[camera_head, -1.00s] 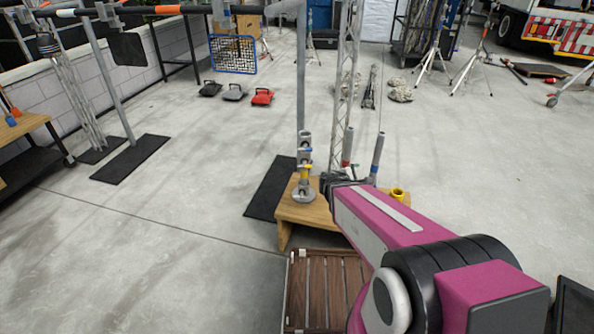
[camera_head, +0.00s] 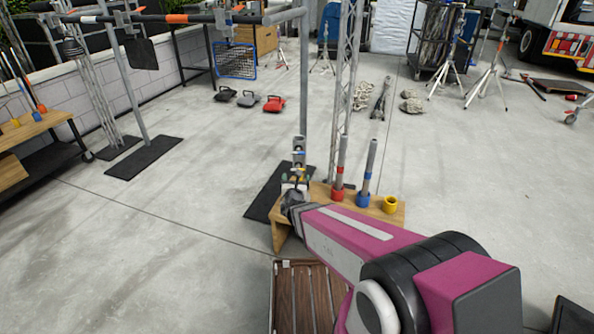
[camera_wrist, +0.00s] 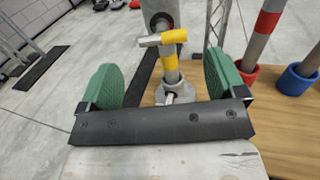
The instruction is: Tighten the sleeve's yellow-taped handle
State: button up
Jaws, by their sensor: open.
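The sleeve (camera_head: 299,145) is a grey metal clamp at the foot of an upright grey pole, in the middle of the head view. In the wrist view, its yellow-taped handle (camera_wrist: 171,54) is T-shaped, with a grey and yellow crossbar (camera_wrist: 161,38) above a yellow-banded stem. The stem rises from a grey round base (camera_wrist: 174,92). My gripper (camera_wrist: 160,78) is open, its green pads standing apart on either side of the handle, which appears between and beyond them. I see no contact. In the head view my gripper (camera_head: 293,188) hides the handle and lower sleeve.
A wooden bench (camera_head: 284,238) carries red (camera_head: 338,192), blue (camera_head: 363,199) and yellow (camera_head: 390,204) cups; poles stand in the red and blue ones. A slatted wooden crate (camera_head: 300,290) lies in front. Black mats (camera_head: 265,198) lie on the floor. Open floor is at left.

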jog(key=w, duration=0.5)
jog(key=w+d, duration=0.1)
jog(key=w, duration=0.1)
jog(key=shift+w, duration=0.25)
jog(key=c, duration=0.9)
